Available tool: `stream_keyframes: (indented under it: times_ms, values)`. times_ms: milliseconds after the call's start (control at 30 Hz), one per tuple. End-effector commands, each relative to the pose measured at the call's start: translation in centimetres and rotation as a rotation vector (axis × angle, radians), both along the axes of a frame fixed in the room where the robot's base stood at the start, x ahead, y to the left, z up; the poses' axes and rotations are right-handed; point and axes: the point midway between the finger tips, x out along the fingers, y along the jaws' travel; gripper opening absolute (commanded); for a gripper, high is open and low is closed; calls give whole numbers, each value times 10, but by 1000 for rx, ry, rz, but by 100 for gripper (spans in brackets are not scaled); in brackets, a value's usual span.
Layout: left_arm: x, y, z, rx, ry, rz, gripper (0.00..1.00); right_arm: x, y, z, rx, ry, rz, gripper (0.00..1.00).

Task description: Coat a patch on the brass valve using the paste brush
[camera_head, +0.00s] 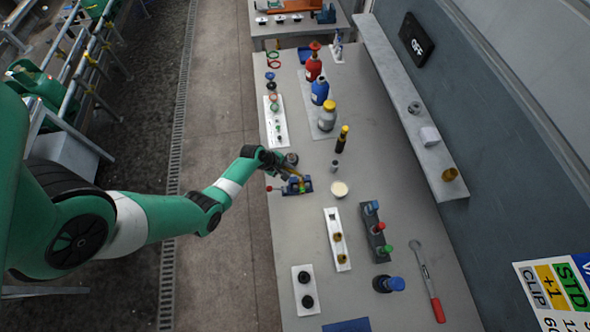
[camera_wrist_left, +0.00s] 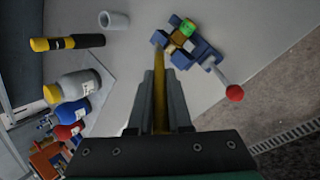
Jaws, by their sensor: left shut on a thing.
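My left gripper (camera_head: 284,164) is shut on the yellow-handled paste brush (camera_wrist_left: 160,92). In the wrist view the handle runs forward between the two grey fingers. The brush's far end is close to a blue vise (camera_wrist_left: 205,52) with a red-knobbed lever; I cannot tell whether it touches anything. The brass valve (camera_wrist_left: 179,43) sits in the vise, with a bright green part (camera_wrist_left: 188,27) beside it. In the head view the vise (camera_head: 305,185) is just below the gripper. A round dish of cream-coloured paste (camera_head: 340,189) stands to its right. My right gripper is not in view.
Red, blue and grey bottles (camera_head: 320,92) stand at the back. A black-and-yellow tube (camera_head: 342,139) and small grey cup (camera_head: 334,166) are near the vise. A white tray (camera_head: 332,222), dark rack (camera_head: 366,222) and red-handled wrench (camera_head: 430,285) lie nearer. The bench's left edge is close to the vise.

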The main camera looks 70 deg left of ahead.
Motion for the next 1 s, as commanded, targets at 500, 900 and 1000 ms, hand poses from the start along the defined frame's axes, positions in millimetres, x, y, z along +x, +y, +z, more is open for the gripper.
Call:
stream_keyframes:
  times_ms: [500, 900, 1000]
  values:
    - [0, 0, 0, 0, 0, 0, 0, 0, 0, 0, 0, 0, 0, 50]
    - [2, 0, -8, 0, 0, 0, 0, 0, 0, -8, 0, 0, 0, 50]
    - [2, 0, -10, 0, 0, 0, 0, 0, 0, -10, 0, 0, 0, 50]
